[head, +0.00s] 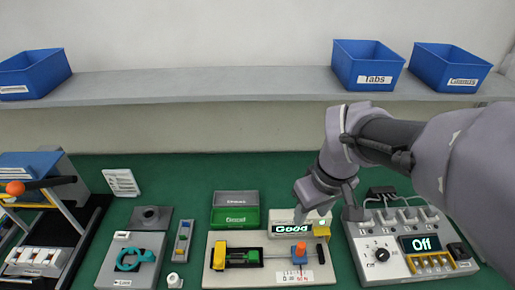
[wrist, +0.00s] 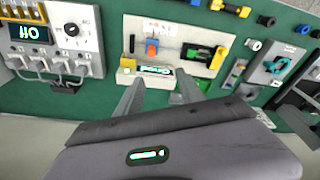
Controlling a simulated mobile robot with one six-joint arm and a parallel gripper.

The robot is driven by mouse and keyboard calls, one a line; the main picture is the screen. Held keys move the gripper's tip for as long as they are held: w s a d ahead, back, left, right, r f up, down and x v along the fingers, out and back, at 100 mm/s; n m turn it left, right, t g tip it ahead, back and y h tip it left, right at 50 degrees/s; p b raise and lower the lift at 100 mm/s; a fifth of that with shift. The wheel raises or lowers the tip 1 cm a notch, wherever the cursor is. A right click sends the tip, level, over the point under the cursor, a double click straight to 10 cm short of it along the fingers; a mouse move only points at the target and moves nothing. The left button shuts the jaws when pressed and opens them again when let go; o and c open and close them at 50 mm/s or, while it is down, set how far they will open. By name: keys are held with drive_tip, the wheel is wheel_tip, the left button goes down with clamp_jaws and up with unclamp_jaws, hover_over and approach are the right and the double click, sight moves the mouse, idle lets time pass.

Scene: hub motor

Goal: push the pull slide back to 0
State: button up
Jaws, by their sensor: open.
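The pull slide (head: 300,253) is a small orange block with a blue part below it. It sits on the right part of a pale test board (head: 222,279), above a printed scale (head: 295,278) whose marks are too small to read. A thin rod runs from the slide leftward to a green and yellow clamp (head: 243,258). The slide also shows in the wrist view (wrist: 152,48), beyond the fingers. My gripper (head: 325,212) is open and empty. Its fingers (wrist: 158,92) are apart from the slide, behind it near the display.
A display reading "Good" (head: 291,229) stands at the board's back edge. A control box reading "Off" (head: 382,272) is close on the right. Green and grey bins (head: 236,217) stand behind the board at left. A shelf (head: 200,84) with blue bins runs along the wall.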

sight(302, 244)
drive_tip(key=w+f+n+b, duration=0.1)
drive_tip(key=f+b, duration=0.1)
drive_tip(key=f, duration=0.6)
drive_tip(key=w+d+f+n+g+b, duration=0.1)
drive_tip(key=w+f+n+b, duration=0.1)
drive_tip(key=f, duration=0.6)
drive_tip(key=w+f+n+b, duration=0.1)
drive_tip(key=f+b, duration=0.2)
drive_tip(key=f, duration=0.4)
drive_tip(key=shift+w+d+f+n+g+h, duration=0.15)
drive_tip(key=shift+w+f+n+g+h, duration=0.15)
drive_tip(key=shift+f+g, duration=0.1)
clamp_jaws()
